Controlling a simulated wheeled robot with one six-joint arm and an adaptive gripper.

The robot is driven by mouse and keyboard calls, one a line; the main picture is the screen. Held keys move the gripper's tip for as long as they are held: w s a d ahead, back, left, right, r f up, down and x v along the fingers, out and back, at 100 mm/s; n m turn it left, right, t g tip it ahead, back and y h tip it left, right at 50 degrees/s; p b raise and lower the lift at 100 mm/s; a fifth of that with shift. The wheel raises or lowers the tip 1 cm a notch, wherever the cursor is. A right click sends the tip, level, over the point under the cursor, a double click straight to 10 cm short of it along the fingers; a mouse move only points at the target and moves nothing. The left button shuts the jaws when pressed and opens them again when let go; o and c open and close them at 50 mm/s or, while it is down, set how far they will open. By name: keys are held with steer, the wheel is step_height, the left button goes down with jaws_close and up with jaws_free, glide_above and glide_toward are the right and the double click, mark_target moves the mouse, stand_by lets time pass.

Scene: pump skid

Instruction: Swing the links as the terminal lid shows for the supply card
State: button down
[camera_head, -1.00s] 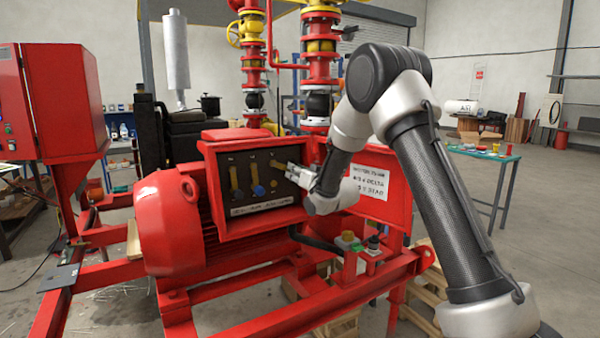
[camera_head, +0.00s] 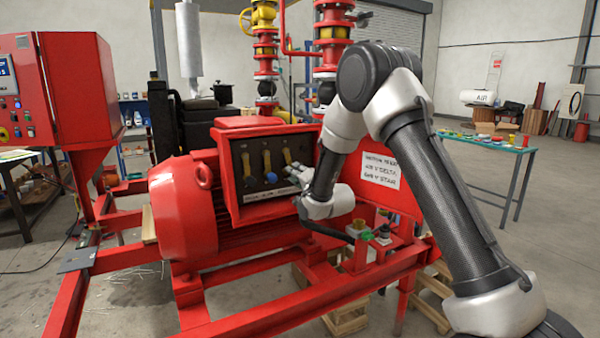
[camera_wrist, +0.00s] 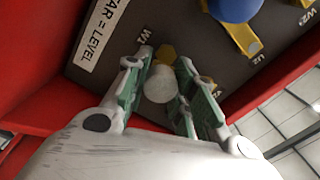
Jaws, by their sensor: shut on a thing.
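The open red terminal box (camera_head: 228,190) on the motor has a dark panel with brass links. The left link (camera_head: 247,163), middle link (camera_head: 267,160) and right link (camera_head: 287,155) look about upright. A blue knob (camera_head: 271,178) is at the middle link, also in the wrist view (camera_wrist: 232,8). My gripper (camera_wrist: 160,90) is shut on a pale round knob (camera_wrist: 159,84), beside a brass nut (camera_wrist: 166,54) near the W1 mark. The link under this knob is mostly hidden. The lid (camera_head: 381,170) hangs open at right, its card naming delta and star. I make out no supply card.
A strip label reading "STAR = LEVEL" (camera_wrist: 100,32) is beside my jaws. The box's red walls enclose the panel closely. A red control cabinet (camera_head: 82,90) stands left; skid rails (camera_head: 290,305) run in front. Open floor is at right.

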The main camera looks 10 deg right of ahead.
steer(key=shift+s+a+f+m, duration=0.15)
steer(key=shift+a+m, duration=0.2)
steer(key=shift+m, duration=0.25)
steer(key=shift+s+a+m, duration=0.1)
steer(key=shift+a+m, duration=0.25)
steer(key=shift+m, duration=0.25)
steer(key=c, duration=1.4)
jaws_free()
steer(key=v, duration=1.2)
